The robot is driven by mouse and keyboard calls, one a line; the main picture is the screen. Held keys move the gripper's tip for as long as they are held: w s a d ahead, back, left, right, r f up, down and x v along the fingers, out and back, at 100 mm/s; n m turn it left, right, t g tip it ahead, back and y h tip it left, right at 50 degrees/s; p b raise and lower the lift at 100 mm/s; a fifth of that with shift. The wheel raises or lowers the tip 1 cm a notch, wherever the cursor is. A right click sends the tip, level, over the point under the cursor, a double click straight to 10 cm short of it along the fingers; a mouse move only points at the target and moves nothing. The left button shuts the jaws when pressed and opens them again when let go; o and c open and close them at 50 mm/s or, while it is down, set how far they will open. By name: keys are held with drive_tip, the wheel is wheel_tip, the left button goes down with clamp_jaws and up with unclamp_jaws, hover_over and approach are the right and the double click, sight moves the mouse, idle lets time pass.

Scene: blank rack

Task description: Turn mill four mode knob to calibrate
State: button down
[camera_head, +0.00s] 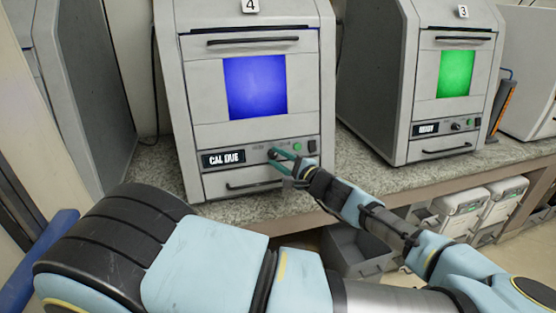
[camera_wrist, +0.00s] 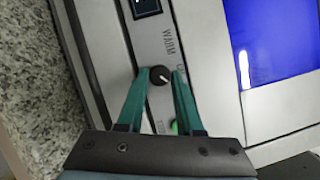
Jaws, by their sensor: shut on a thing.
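Mill four (camera_head: 253,100) is the grey machine with a "4" tag and a blue window. The black mode knob (camera_wrist: 158,76) has a white pointer line and sits on the panel strip; in the wrist view the pointer slants toward the lower right. Lettering such as "WARM" (camera_wrist: 171,42) shows beside it, and other labels are partly hidden. My gripper (camera_wrist: 160,74) has its teal fingers on both sides of the knob, shut on it. In the head view my gripper (camera_head: 280,157) covers the knob.
A green button (camera_head: 297,146) and a dark switch (camera_head: 312,146) lie just right of my gripper. A handle bar (camera_head: 254,184) runs below. Mill three (camera_head: 445,90) with a green window stands to the right. Speckled counter (camera_head: 160,170) lies in front; bins (camera_head: 465,210) are below.

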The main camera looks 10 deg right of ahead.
drive_tip(key=n+g+b, duration=0.1)
drive_tip(key=n, duration=0.3)
drive_tip(key=shift+n+g, duration=0.3)
drive_tip(key=shift+g, duration=0.1)
drive_tip(key=shift+r+n+g+h+b, duration=0.15)
drive_tip(key=shift+n+g+h, duration=0.3)
drive_tip(key=shift+n, duration=0.65)
drive_tip(key=shift+r+n+g+h+b, duration=0.2)
drive_tip(key=shift+n+h, duration=0.35)
drive_tip(key=shift+n, duration=0.55)
drive_tip(key=c, duration=0.6)
unclamp_jaws()
drive_tip(key=b+v, duration=0.2)
drive_tip(key=v, duration=0.8)
drive_tip(key=shift+s+d+r, duration=0.2)
drive_tip(key=shift+s, duration=0.05)
